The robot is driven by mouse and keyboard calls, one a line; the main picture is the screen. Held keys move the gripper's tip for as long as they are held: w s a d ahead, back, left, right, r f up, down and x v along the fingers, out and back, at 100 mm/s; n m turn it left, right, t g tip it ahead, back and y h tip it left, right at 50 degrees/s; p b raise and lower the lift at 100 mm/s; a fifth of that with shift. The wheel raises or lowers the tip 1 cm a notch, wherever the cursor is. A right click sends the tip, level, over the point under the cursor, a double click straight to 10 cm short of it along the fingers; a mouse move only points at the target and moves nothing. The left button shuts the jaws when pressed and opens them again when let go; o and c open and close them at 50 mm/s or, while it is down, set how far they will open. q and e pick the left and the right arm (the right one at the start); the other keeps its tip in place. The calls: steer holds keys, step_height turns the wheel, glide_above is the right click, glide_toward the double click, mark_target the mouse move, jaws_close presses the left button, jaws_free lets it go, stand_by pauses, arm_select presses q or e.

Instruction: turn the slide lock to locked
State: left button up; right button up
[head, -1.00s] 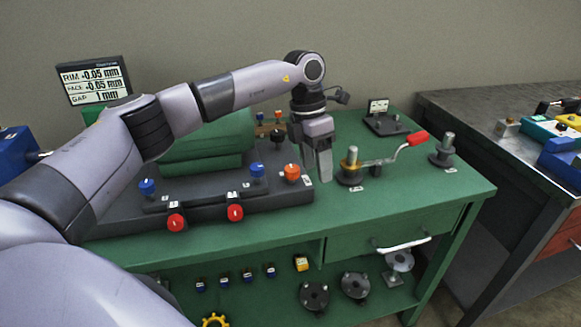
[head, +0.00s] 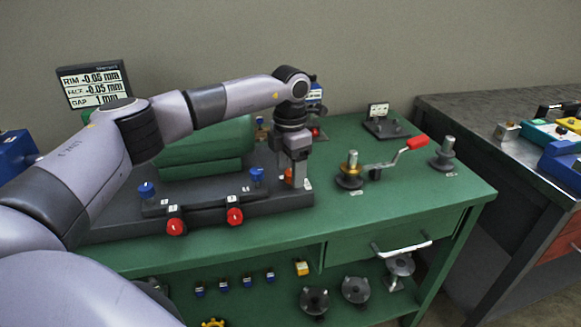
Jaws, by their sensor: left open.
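An orange knob (head: 289,178), which may be the slide lock, stands at the right end of the dark machine base (head: 262,205). A small white label is on the base beside it. My left gripper (head: 290,182) points down at the knob with its jaws open. One finger is in front of and to the right of the knob, and most of the knob is hidden behind the gripper. I cannot tell whether the fingers touch it. The knob's marking cannot be read. My right gripper is not in view.
Red knobs (head: 235,216) and blue knobs (head: 257,175) sit on the base near the gripper. A crank with a red handle (head: 417,142) stands to the right on the green bench (head: 400,200). A readout screen (head: 94,85) is at back left. The bench's front right is clear.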

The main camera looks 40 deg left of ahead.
arm_select(q)
steer(key=c, duration=1.1)
steer(key=shift+o, duration=0.2)
